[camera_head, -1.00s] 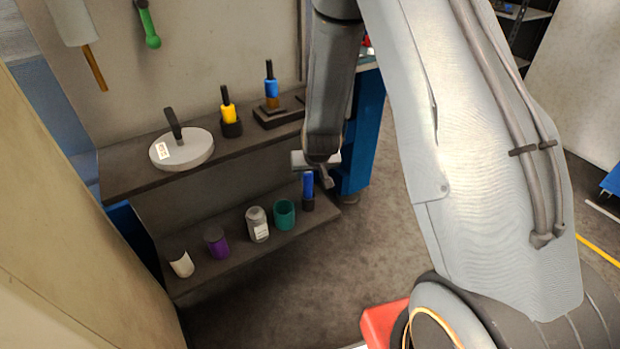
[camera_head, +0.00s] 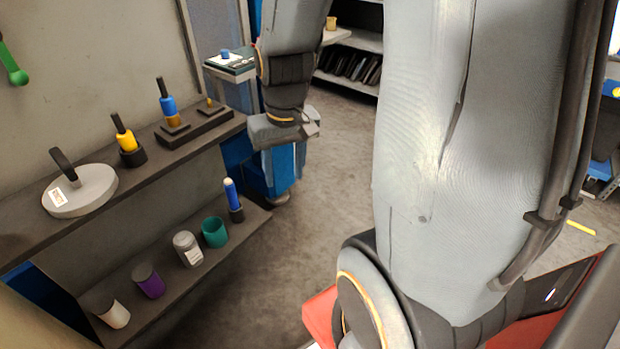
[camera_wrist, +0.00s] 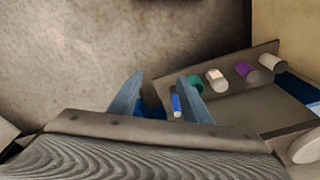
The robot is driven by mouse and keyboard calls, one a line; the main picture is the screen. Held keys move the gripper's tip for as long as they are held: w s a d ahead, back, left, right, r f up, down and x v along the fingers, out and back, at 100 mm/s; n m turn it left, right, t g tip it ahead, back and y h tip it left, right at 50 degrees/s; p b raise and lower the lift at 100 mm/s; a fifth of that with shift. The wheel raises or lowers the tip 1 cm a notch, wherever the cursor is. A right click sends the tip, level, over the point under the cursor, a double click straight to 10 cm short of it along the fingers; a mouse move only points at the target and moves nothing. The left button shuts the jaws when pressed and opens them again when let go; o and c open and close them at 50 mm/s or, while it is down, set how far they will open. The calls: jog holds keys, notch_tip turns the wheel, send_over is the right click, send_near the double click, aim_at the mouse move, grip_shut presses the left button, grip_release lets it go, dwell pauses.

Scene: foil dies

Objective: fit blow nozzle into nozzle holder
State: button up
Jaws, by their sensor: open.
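No label tells which piece is the blow nozzle or its holder. A blue, white-tipped piece (camera_head: 231,192) stands in a dark socket (camera_head: 237,214) at the right end of the lower shelf; the blue piece also shows in the wrist view (camera_wrist: 177,103). On the upper shelf, a blue piece with a black top (camera_head: 168,105) stands on a dark stepped block (camera_head: 195,128), and a yellow, black-topped piece (camera_head: 126,142) sits in a black base (camera_head: 132,158). My gripper (camera_head: 312,128) is open and empty, right of the shelves. In the wrist view its fingers (camera_wrist: 162,88) are apart.
The lower shelf (camera_head: 172,288) also carries a teal cup (camera_head: 215,232), a labelled jar (camera_head: 188,250), a purple cup (camera_head: 150,282) and a white cup (camera_head: 112,310). A round grey disc with a handle (camera_head: 80,192) lies on the upper shelf. Open floor lies right of the shelves.

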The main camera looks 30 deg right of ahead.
jog(key=s+d+r+g, duration=0.1)
jog(key=s+r, duration=0.2)
jog(key=s, duration=0.5)
jog(key=shift+s+r, duration=0.2)
jog(key=shift+s, duration=0.15)
jog(key=a+r+n+p, duration=0.2)
jog(key=a+r+p, duration=0.2)
jog(key=a+p, duration=0.2)
jog(key=shift+a+p, duration=0.35)
jog(key=shift+a, duration=0.25)
jog(key=shift+c, duration=0.5)
